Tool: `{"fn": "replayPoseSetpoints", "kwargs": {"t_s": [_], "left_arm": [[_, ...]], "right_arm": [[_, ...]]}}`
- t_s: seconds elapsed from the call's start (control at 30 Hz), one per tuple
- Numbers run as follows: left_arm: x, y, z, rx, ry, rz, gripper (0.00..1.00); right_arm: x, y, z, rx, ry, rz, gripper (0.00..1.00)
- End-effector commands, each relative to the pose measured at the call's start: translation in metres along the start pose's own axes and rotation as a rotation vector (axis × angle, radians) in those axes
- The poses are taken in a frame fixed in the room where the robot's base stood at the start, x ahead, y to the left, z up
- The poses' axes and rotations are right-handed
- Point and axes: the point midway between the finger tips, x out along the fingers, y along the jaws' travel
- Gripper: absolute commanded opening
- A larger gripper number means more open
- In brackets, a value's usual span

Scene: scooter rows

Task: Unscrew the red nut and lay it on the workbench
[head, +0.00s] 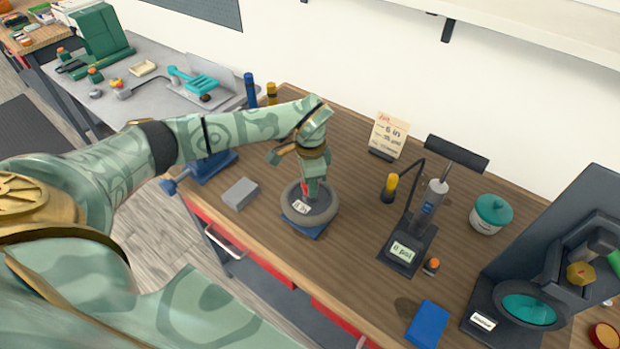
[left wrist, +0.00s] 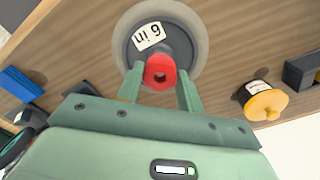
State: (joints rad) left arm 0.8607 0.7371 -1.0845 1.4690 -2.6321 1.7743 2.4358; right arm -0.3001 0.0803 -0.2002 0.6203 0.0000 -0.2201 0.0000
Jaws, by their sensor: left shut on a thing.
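The red nut (left wrist: 161,73) is between the two fingers of my left gripper (left wrist: 160,78), above the dark hub of a grey wheel (left wrist: 198,38). In the head view only a little of the red nut (head: 306,187) shows below my left gripper (head: 309,190), which points down at the wheel's middle. The wheel (head: 327,213) carries a "6 in" tag and lies flat over a blue base (head: 303,230) on the wooden workbench (head: 345,275). I cannot tell whether the nut still touches the thread. My right gripper is not in view.
A grey block (head: 240,193) and a blue vise-like tool (head: 212,167) stand left of the wheel. A gauge stand (head: 408,250) and a yellow-topped container (head: 390,187) are to its right. A blue block (head: 427,323) lies near the front. Bare wood lies between the wheel and gauge.

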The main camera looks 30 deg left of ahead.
Motion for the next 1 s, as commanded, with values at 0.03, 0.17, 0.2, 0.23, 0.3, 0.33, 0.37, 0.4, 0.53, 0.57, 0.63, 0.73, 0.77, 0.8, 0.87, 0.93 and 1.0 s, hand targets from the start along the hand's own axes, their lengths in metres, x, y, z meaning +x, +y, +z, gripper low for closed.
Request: {"fn": "replayPoseSetpoints", "kwargs": {"t_s": [0.03,0.17,0.2,0.23,0.3,0.33,0.37,0.4,0.53,0.57,0.63,0.73,0.77,0.8,0.87,0.93,1.0], "left_arm": [[0.001,0.000,0.001,0.001,-0.002,0.001,0.15],[0.001,0.000,0.001,0.002,-0.002,0.001,0.62],[0.001,0.000,0.001,0.002,-0.002,0.001,0.62],[0.001,0.000,0.001,0.002,-0.002,0.001,0.62],[0.001,0.000,0.001,0.002,-0.001,0.001,0.62],[0.001,0.000,0.000,0.002,-0.001,0.001,0.62],[0.001,0.000,0.000,0.003,-0.001,0.001,0.62],[0.000,0.000,0.000,0.003,-0.001,0.001,0.62],[-0.009,-0.001,0.000,0.003,0.001,-0.001,0.62],[-0.013,-0.001,0.000,0.003,0.001,-0.001,0.62],[-0.028,-0.001,0.000,0.003,0.002,-0.003,0.62],[-0.053,-0.001,0.000,0.003,0.003,-0.003,0.62],[-0.062,-0.001,0.000,0.003,0.003,-0.004,0.62],[-0.073,-0.002,-0.001,0.004,0.003,-0.004,0.62],[-0.090,-0.001,0.000,0.003,0.003,-0.004,0.62],[-0.109,-0.001,0.000,0.003,0.003,-0.003,0.62],[-0.125,-0.001,0.000,0.003,0.002,-0.003,0.62]], "right_arm": [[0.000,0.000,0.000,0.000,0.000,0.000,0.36],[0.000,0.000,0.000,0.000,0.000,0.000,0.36],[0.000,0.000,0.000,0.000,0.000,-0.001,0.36],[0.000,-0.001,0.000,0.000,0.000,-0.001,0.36],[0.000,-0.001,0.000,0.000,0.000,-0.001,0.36],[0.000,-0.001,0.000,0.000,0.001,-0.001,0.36],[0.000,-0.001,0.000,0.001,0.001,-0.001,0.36],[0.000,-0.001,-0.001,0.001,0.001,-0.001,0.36],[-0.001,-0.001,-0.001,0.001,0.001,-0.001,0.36],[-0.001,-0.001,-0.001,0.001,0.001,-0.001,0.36],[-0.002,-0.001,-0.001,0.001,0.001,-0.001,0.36],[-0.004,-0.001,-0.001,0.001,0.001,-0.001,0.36],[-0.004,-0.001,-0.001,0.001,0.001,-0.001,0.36],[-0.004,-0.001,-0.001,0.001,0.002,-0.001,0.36],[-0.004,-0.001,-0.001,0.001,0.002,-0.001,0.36],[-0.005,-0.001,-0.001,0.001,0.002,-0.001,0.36],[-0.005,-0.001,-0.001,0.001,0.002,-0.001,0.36]]}}
